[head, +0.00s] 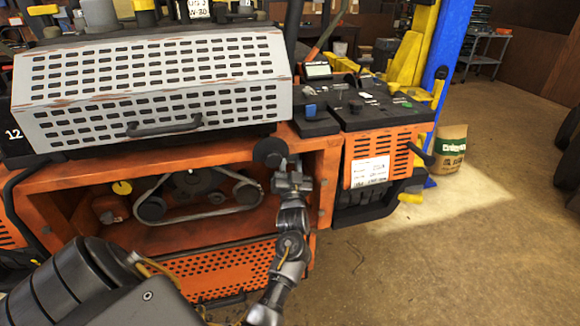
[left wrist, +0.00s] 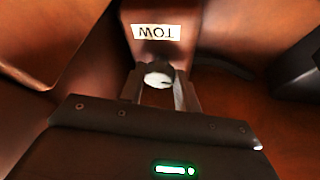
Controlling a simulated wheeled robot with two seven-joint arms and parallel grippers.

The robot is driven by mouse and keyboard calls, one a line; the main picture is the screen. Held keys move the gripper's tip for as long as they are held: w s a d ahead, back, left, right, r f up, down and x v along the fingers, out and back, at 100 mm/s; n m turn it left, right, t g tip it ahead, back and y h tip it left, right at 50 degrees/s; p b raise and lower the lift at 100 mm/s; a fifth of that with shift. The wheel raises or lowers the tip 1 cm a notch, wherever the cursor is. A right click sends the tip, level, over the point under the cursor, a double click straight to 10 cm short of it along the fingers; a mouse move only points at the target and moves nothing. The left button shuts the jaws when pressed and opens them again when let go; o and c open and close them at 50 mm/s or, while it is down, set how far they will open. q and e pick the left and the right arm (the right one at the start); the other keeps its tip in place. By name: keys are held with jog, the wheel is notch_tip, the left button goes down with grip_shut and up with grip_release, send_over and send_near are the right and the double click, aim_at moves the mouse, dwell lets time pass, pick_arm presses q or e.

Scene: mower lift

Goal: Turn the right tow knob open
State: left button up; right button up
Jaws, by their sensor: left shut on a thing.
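In the left wrist view, a small round knob (left wrist: 158,74) with a pale, shiny face sits just below a white label (left wrist: 156,32) reading TOW, upside down in the picture. The label is on an orange-brown bracket (left wrist: 158,12). My left gripper (left wrist: 160,84) is shut on the knob, one finger at each side. How far the knob is turned cannot be told.
The orange mower frame (head: 328,190) borders the open bay. A belt (head: 205,215) and pulleys lie inside. A perforated grey cover (head: 150,85) with a black handle (head: 163,128) is above. A paper sack (head: 450,148) stands right. The floor (head: 470,255) at right is clear.

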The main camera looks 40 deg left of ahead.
pick_arm(q)
jog(key=shift+n+g+y+b, duration=0.5)
jog(key=shift+n+y, duration=0.1)
jog(key=shift+n, duration=0.6)
pick_arm(e)
jog(key=shift+d+f, duration=0.6)
jog(key=shift+d, duration=0.15)
jog(key=shift+a, duration=0.15)
pick_arm(q)
jog(key=o, duration=1)
pick_arm(e)
jog(key=shift+s, duration=0.2)
pick_arm(q)
jog(key=shift+d+f, duration=0.1)
jog(key=shift+d, duration=0.05)
